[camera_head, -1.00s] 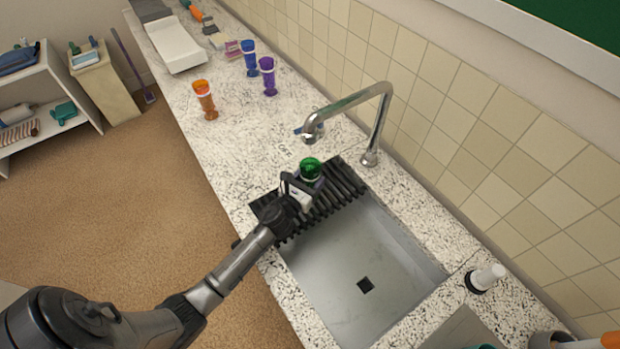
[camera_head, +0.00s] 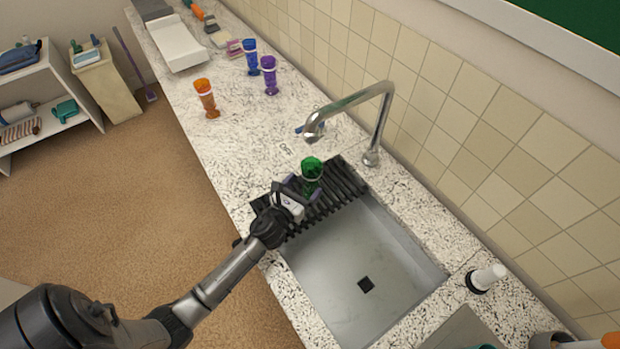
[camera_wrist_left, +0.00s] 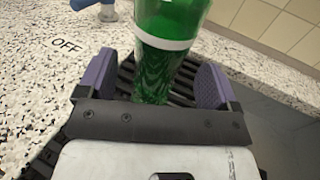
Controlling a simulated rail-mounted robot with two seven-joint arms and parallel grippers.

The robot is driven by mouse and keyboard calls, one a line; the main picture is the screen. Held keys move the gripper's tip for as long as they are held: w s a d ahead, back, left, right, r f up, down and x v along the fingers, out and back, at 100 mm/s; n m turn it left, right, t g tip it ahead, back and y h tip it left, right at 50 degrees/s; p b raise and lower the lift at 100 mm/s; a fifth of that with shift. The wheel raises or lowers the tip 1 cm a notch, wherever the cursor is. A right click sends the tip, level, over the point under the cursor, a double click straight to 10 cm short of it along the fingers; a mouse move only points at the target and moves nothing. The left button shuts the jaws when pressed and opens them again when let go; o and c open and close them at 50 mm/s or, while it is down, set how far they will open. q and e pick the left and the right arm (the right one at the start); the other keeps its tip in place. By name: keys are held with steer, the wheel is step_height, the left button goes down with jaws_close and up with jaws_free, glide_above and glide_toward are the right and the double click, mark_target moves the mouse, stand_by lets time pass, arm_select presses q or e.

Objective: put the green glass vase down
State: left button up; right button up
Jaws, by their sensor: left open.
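The green glass vase (camera_head: 312,170) stands upright on the black ribbed drying rack (camera_head: 345,186) at the far end of the sink. In the left wrist view the vase (camera_wrist_left: 165,60) has a white band and its lower part stands between the purple finger pads. My left gripper (camera_head: 299,189) is open, with gaps between its pads and the glass. The gripper is on the near side of the vase, low over the rack. The gripper (camera_wrist_left: 155,85) hides part of the rack in the wrist view. My right gripper is not in view.
The faucet (camera_head: 378,125) arches over the counter close behind the vase. Orange (camera_head: 206,98), purple (camera_head: 269,75) and blue (camera_head: 250,57) vases stand farther along the speckled counter (camera_head: 235,150). The metal sink basin (camera_head: 350,255) is empty.

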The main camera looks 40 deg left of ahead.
arm_select(q)
steer(key=s, duration=0.5)
steer(key=s+d, duration=0.1)
steer(key=s, duration=0.2)
steer(key=shift+b, duration=0.3)
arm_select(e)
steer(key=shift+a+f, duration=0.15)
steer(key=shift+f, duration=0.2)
